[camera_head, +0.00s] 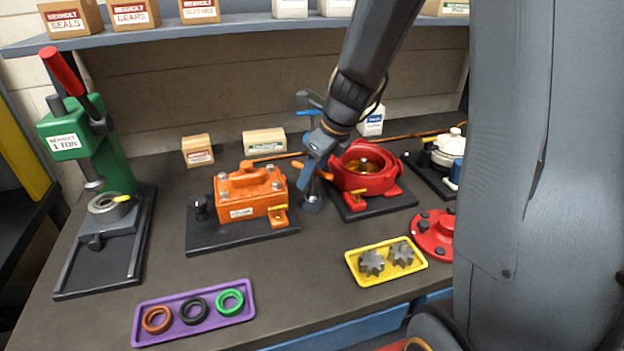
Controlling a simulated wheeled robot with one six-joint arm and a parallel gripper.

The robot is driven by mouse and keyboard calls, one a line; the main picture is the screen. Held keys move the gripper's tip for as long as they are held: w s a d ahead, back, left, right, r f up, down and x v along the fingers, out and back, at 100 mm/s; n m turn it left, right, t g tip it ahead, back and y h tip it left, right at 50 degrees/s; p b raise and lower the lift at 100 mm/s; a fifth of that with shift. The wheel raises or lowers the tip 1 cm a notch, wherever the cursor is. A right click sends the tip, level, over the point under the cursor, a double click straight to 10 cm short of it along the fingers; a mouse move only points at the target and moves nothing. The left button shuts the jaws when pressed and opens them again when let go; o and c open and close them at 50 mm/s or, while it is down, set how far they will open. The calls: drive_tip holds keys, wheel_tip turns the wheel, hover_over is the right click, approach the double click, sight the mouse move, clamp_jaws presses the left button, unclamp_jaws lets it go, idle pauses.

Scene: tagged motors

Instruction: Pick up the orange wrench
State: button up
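A small orange bar (325,175), which looks like the orange wrench, shows at my fingertips between the orange gearbox and the red housing. Its ends stick out left and right of a blue-grey finger, which hides its middle. My gripper (311,172) reaches down from the upper right, with its fingers at the bar. Only one finger shows clearly, so I cannot tell whether it is shut on the bar or only in front of it. A metal post with a round base (313,203) stands just below and behind the fingers.
The orange gearbox (250,193) stands close left, the red housing (366,172) close right. A green press (95,150) is at the left. A purple tray (193,313) with rings and a yellow tray (386,262) with gears lie in front. The bench's middle front is clear.

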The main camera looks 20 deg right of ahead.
drive_tip(key=x, duration=0.3)
drive_tip(key=shift+w+f, duration=0.1)
drive_tip(key=shift+f, duration=0.15)
clamp_jaws()
wheel_tip(320, 180, up, 10)
drive_tip(key=shift+r, duration=0.1)
idle(0.5)
drive_tip(key=c, duration=0.8)
unclamp_jaws()
clamp_jaws()
